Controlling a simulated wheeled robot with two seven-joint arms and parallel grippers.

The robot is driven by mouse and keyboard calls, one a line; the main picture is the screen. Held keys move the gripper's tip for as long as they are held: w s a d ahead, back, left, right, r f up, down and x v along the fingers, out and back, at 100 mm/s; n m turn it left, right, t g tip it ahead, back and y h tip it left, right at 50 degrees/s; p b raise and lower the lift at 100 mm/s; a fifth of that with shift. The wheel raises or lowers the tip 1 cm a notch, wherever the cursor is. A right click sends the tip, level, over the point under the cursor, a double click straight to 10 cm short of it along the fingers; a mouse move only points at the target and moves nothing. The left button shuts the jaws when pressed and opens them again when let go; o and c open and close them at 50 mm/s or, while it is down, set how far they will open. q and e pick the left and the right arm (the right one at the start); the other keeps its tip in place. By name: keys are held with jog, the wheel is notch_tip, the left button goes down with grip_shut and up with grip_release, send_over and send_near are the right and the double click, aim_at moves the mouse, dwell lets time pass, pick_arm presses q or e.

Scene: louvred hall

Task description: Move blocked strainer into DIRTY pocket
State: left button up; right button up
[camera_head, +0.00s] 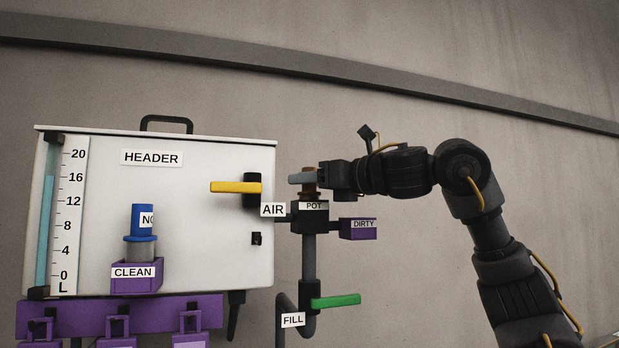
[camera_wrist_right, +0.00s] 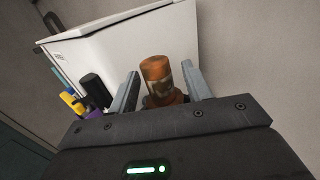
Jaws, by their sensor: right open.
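The blocked strainer, rusty brown-orange (camera_wrist_right: 157,82), stands upright in the black POT fitting (camera_head: 313,213). In the head view only a little of its brown body (camera_head: 309,189) shows under the fingers. My right gripper (camera_head: 302,178) reaches in from the right at the strainer's top. In the right wrist view its two grey fingers (camera_wrist_right: 158,85) are open, one on each side of the strainer, with gaps visible. The purple DIRTY pocket (camera_head: 358,230) sits just right of and below the pot; its inside is hidden. My left gripper is not in view.
The white HEADER tank (camera_head: 200,210) stands left, with a yellow AIR lever (camera_head: 236,187). A blue-topped strainer (camera_head: 142,222) stands in the purple CLEAN pocket (camera_head: 137,284). A green FILL lever (camera_head: 335,301) sticks out below the pot. Purple holders (camera_head: 70,317) hang lower left.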

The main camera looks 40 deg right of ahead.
dwell(0.7)
grip_shut()
dwell(1.2)
